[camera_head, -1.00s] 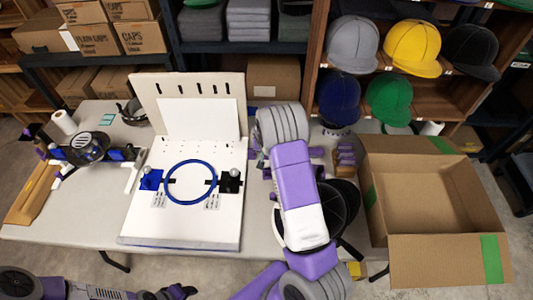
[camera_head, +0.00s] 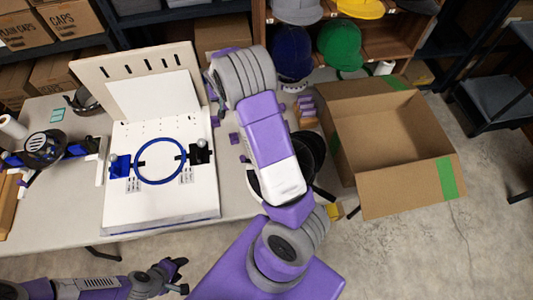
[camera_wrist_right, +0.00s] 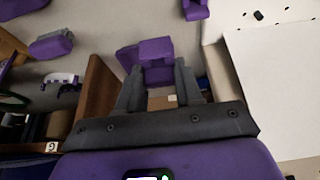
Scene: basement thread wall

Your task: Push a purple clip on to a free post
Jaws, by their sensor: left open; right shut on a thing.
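My right gripper (camera_wrist_right: 158,88) is shut on a purple clip (camera_wrist_right: 155,58), which sits between its dark fingertips in the right wrist view. In the head view that gripper and clip are hidden behind my right arm. Loose purple clips lie on the table, one (camera_wrist_right: 50,45) to the left and one (camera_wrist_right: 195,8) at the top of the wrist view. A small purple piece (camera_head: 233,138) also lies right of the white board in the head view. I cannot make out a free post for certain. My left gripper (camera_head: 176,274) is open and empty, low in front of the table.
The white board (camera_head: 160,205) with a blue hoop (camera_head: 160,182) stands left of my right arm. A cardboard box (camera_head: 400,190) is at the right. Shelves with caps (camera_head: 340,42) stand behind. A wooden block (camera_wrist_right: 100,88) is close left of the right gripper.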

